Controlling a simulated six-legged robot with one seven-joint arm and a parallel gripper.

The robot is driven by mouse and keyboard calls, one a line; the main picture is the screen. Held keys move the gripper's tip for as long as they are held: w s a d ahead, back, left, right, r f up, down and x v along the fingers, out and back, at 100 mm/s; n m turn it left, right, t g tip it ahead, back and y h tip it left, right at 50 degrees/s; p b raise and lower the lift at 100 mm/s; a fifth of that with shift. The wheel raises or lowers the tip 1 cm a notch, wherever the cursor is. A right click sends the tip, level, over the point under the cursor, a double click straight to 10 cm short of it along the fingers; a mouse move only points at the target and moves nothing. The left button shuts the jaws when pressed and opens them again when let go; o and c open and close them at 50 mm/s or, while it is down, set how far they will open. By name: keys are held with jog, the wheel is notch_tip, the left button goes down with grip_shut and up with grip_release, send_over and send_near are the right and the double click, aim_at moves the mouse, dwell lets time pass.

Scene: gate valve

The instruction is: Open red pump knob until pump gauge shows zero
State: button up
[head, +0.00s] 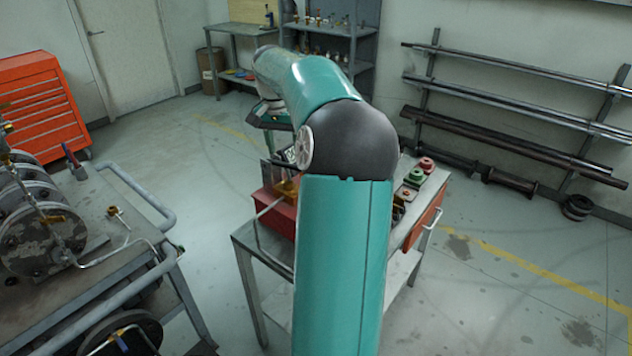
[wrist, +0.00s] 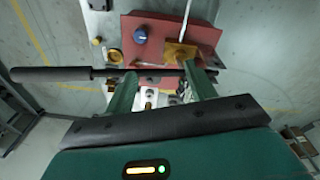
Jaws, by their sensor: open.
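The red pump box (head: 276,212) stands on a small cart, partly hidden behind my arm. In the wrist view the red pump body (wrist: 207,33) carries a brass block (wrist: 181,53) and a blue knob (wrist: 140,37). A long bar with a black grip (wrist: 50,74) runs across it. My gripper (wrist: 160,72) is open, with its two teal fingers apart over the pump. Small metal fittings (wrist: 149,98) show between the fingers; I cannot tell whether they touch. I cannot make out the red knob or a readable gauge face.
The cart (head: 249,243) has red and green round parts (head: 426,164) at its right side. Another bench (head: 92,262) with large flanges stands at the left. Pipes (head: 519,101) hang on the right wall. Floor to the right is mostly open.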

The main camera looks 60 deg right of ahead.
jog(key=s+d+f+m+y, duration=0.1)
jog(key=s+d+f+m, duration=0.25)
jog(key=s+d, duration=0.65)
jog(key=f, duration=0.8)
jog(key=w+f, duration=0.1)
jog(key=f, duration=0.3)
jog(key=shift+w+d+f, duration=0.1)
jog(key=shift+d+f, duration=0.1)
jog(key=shift+f, duration=0.15)
jog(key=c, duration=1)
